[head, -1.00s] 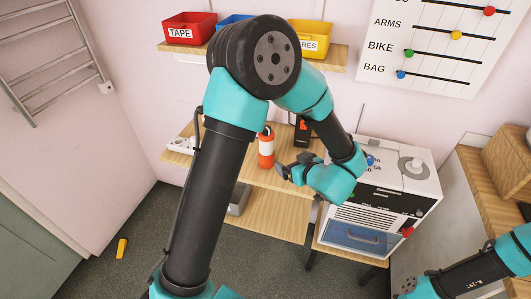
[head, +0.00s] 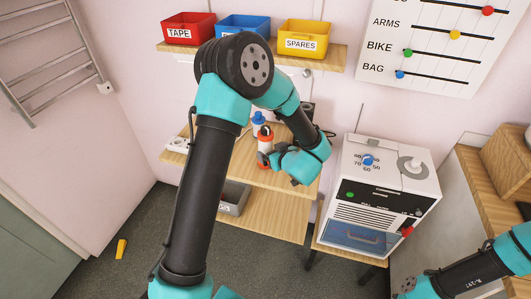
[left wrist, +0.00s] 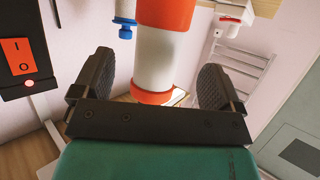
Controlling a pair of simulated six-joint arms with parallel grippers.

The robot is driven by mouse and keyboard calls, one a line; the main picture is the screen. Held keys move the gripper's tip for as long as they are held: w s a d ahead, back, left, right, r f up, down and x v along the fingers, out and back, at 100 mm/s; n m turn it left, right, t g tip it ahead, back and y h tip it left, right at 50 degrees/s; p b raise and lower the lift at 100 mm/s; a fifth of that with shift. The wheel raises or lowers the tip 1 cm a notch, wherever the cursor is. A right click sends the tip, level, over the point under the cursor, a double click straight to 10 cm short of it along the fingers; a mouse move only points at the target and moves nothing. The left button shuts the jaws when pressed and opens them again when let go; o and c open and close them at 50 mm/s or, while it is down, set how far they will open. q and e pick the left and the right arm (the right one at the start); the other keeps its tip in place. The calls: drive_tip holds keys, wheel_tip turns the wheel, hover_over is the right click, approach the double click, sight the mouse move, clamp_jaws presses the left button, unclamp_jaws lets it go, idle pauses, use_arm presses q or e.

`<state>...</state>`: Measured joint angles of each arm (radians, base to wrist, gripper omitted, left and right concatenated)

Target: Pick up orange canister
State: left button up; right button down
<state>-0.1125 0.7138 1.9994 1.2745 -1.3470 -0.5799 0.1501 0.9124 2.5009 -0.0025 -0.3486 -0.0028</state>
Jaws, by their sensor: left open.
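The orange canister (head: 265,143), with a white middle band, stands on the wooden shelf beneath the wall bins in the head view. My left gripper (head: 268,158) is right beside it and partly covers its lower part. In the left wrist view the canister (left wrist: 166,62) shows between the two spread black fingers of the open gripper, with a visible gap on each side. Its top runs out of the frame. My right arm shows at the lower right of the head view, but its gripper is out of view.
A blue-capped bottle (head: 258,124) stands close behind the canister. A grey bin (head: 234,197) is below the shelf. A white machine with dials (head: 385,190) stands to the right. Red (head: 188,28), blue (head: 241,27) and yellow (head: 304,39) bins line the upper shelf.

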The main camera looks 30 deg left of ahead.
use_arm(q)
drive_tip(key=shift+f+x, duration=0.15)
drive_tip(key=shift+x, duration=1.15)
drive_tip(key=shift+f+x, duration=0.15)
drive_tip(key=shift+x, duration=1.15)
drive_tip(key=shift+d, duration=0.15)
drive_tip(key=c, duration=1.4)
drive_tip(key=shift+o, duration=0.2)
drive_tip(key=shift+r, duration=0.2)
